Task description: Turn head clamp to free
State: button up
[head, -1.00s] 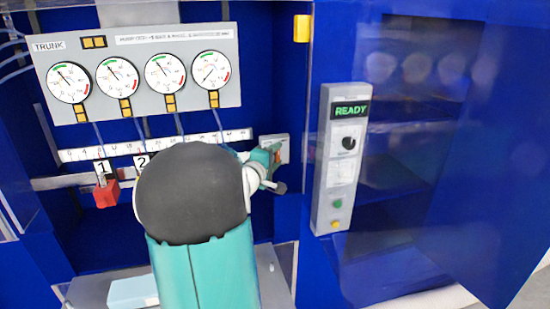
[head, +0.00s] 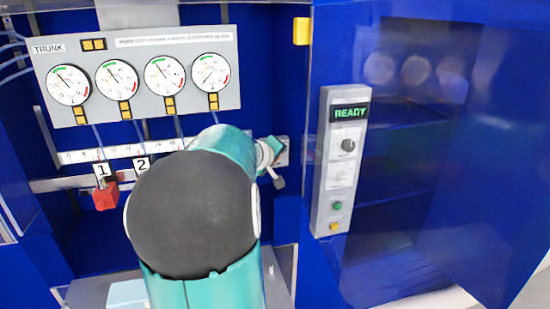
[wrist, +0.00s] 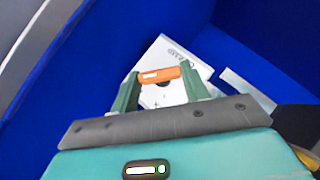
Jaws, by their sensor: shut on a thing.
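The head clamp shows in the wrist view as an orange handle (wrist: 158,76) in front of a white plate (wrist: 170,52) with dark lettering on it. My gripper (wrist: 159,80) has its two green fingers closed on the ends of the orange handle. In the head view my gripper (head: 269,155) is at the pale clamp plate (head: 282,147) on the right of the blue cabinet's back wall. The handle itself is mostly hidden there by my gripper and wrist. I cannot read the handle's exact angle or any clamp marking.
A gauge panel (head: 145,40) hangs above a white scale strip (head: 80,155). A red block (head: 105,198) hangs at the left near tags 1 and 2. A grey control box (head: 340,165) reading READY stands right of the clamp. A blue door (head: 470,190) is at the right.

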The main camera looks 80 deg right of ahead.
jog(key=shift+s+y, duration=0.2)
jog(key=shift+y, duration=0.1)
dwell(0.5)
jog(key=o, duration=1)
jog(key=shift+f, duration=0.1)
jog(key=shift+w, duration=0.1)
jog(key=v, duration=1.3)
jog(key=shift+a+r, duration=0.25)
jog(key=shift+a, duration=0.1)
jog(key=shift+a, duration=0.15)
